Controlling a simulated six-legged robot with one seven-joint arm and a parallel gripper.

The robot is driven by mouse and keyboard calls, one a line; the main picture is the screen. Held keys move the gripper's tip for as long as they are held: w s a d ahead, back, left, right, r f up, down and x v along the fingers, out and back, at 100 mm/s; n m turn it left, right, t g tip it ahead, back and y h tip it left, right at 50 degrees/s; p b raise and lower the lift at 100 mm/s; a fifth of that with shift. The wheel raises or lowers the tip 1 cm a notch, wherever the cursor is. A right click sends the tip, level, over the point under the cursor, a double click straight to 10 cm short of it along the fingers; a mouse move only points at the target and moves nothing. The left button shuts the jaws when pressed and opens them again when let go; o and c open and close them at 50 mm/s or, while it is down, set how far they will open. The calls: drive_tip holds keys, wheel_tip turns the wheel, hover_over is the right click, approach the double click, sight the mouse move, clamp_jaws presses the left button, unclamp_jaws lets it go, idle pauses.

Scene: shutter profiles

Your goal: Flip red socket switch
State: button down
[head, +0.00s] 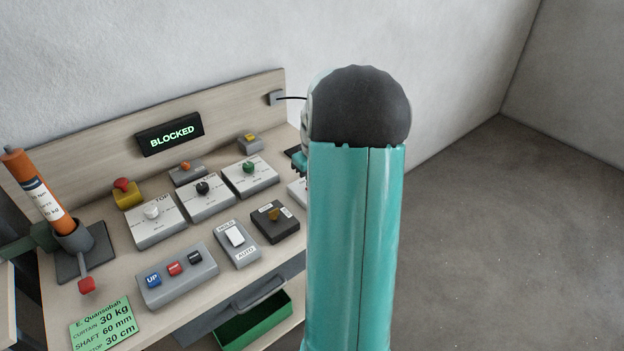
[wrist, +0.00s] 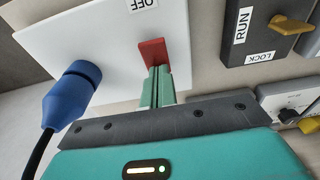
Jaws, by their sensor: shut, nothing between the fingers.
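The red socket switch (wrist: 151,52) sits on a white plate (wrist: 85,38) in the wrist view, below an OFF label. A blue plug (wrist: 72,92) with a dark cable is on the same plate to the left. My gripper (wrist: 158,72) is shut, with its green fingertips at the lower edge of the red switch. They overlap it in the picture; I cannot tell whether they touch. In the head view my teal arm hides the gripper and the red switch, and only a sliver of the white plate (head: 297,191) shows.
A dark RUN/LOCK box with a brass key (wrist: 290,25) is right of the plate in the wrist view. In the head view the bench holds a HOLD/AUTO rocker (head: 235,237), several knob boxes, a button box (head: 178,277) and an orange cylinder (head: 38,190). A display (head: 170,134) reads BLOCKED.

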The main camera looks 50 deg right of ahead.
drive_tip(key=shift+s+a+f, duration=0.1)
drive_tip(key=shift+s+f, duration=0.05)
drive_tip(key=shift+s, duration=0.1)
drive_tip(key=shift+s+a, duration=0.15)
drive_tip(key=shift+s, duration=0.55)
drive_tip(key=shift+r, duration=0.2)
drive_tip(key=shift+w+r, duration=0.1)
drive_tip(key=shift+r, duration=0.35)
wheel_tip(320, 180, up, 13)
drive_tip(key=s, duration=0.2)
drive_tip(key=shift+s+a, duration=0.15)
drive_tip(key=shift+a, duration=0.1)
drive_tip(key=shift+s+f, duration=0.1)
